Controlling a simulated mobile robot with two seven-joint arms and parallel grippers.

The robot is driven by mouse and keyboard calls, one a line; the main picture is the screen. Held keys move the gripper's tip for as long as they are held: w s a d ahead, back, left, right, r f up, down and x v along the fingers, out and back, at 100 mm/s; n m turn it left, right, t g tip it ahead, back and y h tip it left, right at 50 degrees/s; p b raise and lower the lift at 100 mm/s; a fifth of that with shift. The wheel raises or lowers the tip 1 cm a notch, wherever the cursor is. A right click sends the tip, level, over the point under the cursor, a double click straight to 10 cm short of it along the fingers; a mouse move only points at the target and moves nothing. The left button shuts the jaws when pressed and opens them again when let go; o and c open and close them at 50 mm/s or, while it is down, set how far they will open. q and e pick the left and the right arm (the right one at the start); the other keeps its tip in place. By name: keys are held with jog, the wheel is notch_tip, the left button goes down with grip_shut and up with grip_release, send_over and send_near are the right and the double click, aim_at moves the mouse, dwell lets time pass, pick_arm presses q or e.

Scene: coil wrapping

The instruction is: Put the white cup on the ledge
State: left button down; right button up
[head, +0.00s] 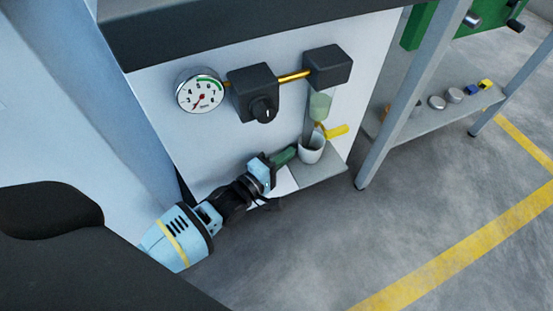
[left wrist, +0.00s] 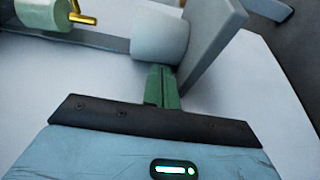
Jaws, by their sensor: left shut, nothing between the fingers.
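The white cup (head: 312,147) stands upright on the small grey ledge (head: 325,170) on the front of the white cabinet, below the translucent green bowl of the filter. My left gripper (head: 290,153) is at the cup's left side, its green fingers shut together with nothing between them. In the left wrist view the cup (left wrist: 160,38) lies just beyond the tips of the fingers (left wrist: 161,75), and the grey ledge (left wrist: 208,45) is to its right. I cannot tell whether the fingertips touch the cup. My right gripper is not in view.
A pressure gauge (head: 200,91), a black regulator (head: 253,90) and a black block (head: 328,66) are on the cabinet above. A yellow lever (head: 336,131) sticks out close above the cup. A grey shelf (head: 445,113) with small parts stands at the right, behind a grey post (head: 413,95).

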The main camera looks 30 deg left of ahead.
pick_arm(q)
jog(key=shift+w+d, duration=0.1)
jog(key=shift+w, duration=0.15)
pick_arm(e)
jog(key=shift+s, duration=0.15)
pick_arm(q)
jog(key=shift+d+r+p, duration=0.1)
jog(key=shift+d+p, duration=0.3)
jog(key=shift+d, duration=0.6)
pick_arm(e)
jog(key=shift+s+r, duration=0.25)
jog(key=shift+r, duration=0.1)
pick_arm(q)
jog(key=shift+s, duration=0.15)
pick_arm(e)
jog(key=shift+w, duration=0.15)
